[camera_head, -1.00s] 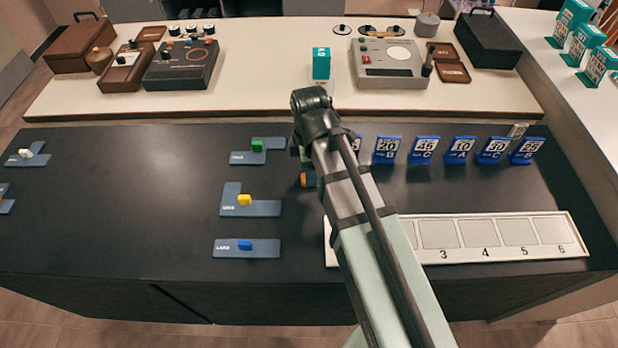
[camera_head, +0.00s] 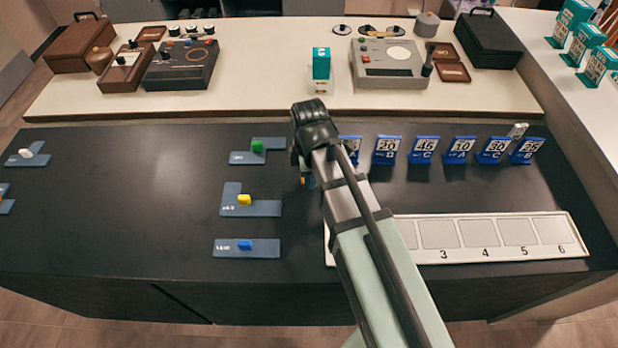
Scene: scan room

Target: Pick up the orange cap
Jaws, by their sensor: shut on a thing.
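My gripper (camera_head: 305,174) is over the dark counter, left of the row of blue number cards, and mostly hidden behind my arm. It is shut on a small orange piece (camera_head: 303,181), which looks like the orange cap. Only a sliver of it shows, with a bit of blue beside it. Whether it touches the counter cannot be told. Another small orange spot (camera_head: 4,201) shows on a blue-grey plate cut off by the left edge.
Blue-grey plates hold a green piece (camera_head: 257,146), a yellow piece (camera_head: 245,199) and a blue piece (camera_head: 245,245). Several blue number cards (camera_head: 423,150) stand to the right. A white numbered tray (camera_head: 575,250) lies in front. The counter between the left plates is clear.

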